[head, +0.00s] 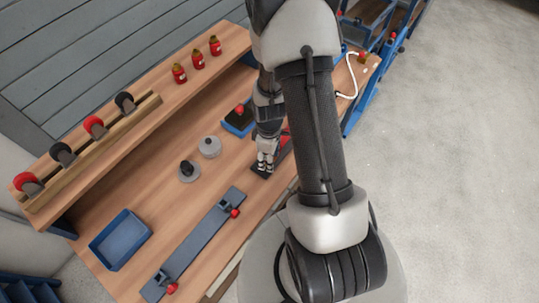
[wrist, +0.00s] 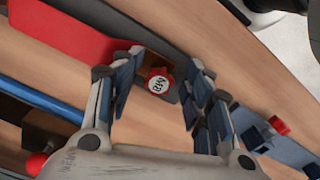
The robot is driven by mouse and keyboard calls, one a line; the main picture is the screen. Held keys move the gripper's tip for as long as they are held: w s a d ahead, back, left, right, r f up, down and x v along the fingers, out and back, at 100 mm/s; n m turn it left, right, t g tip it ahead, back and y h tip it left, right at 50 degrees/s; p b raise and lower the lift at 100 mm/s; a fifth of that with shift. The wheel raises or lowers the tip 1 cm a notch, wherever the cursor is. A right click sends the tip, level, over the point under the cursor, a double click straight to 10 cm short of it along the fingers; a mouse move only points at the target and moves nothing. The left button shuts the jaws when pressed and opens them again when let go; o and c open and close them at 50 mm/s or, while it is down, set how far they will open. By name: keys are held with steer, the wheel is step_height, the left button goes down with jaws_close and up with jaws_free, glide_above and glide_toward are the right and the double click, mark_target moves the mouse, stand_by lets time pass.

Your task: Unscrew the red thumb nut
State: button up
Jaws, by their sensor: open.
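In the wrist view, a small red round piece (wrist: 158,82) with a white, dark-marked top shows between my fingers. It looks like the red thumb nut and sits over a dark block. My gripper (wrist: 163,70) is open around its sides, with a visible gap at each finger; I cannot tell the height between them. In the head view my gripper (head: 265,160) points down over a dark plate (head: 261,172) near the bench's front edge. The nut is hidden there. Red knobs also show on the long blue fixture, at its upper end (head: 234,213) and lower end (head: 172,288).
A large red part (wrist: 70,32) lies beside the dark strip in the wrist view. A blue tray (head: 120,240), a grey disc (head: 209,147) and a dark-knobbed disc (head: 188,170) are on the bench. Red bottles (head: 198,59) stand on the shelf. Bench between tray and discs is clear.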

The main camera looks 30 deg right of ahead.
steer(key=m, duration=0.7)
steer(key=shift+s+a+m+b, duration=0.2)
steer(key=shift+a+m+b, duration=0.1)
steer(key=m, duration=0.5)
steer(key=shift+s+a+m, duration=0.15)
steer(key=shift+a+m, duration=0.05)
steer(key=shift+m, duration=0.2)
